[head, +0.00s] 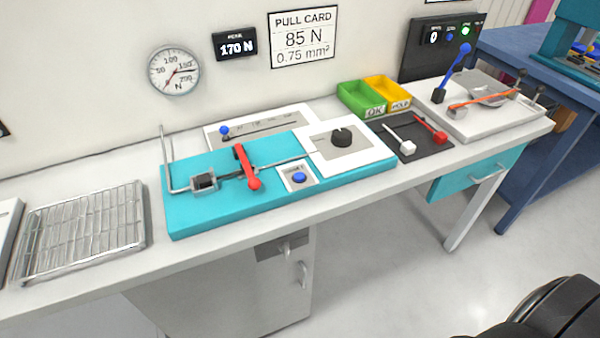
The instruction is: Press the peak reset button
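A round blue button (299,178) sits on a small pale plate with a label too small to read, at the front edge of the turquoise pull tester (215,214). It appears to be the only push button on the tester. A black display (235,43) on the wall above reads 170 N; its small heading looks like PEAK. A round dial gauge (174,73) hangs to its left, its scale marked in N. Neither of my grippers shows in this view.
A red lever (247,168) stands left of the button and a black knob (342,137) stands behind it to the right. A wire rack (82,230) lies left. A dark mat (430,145) with two tools and green (361,99) and yellow bins are right. The table's front strip is clear.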

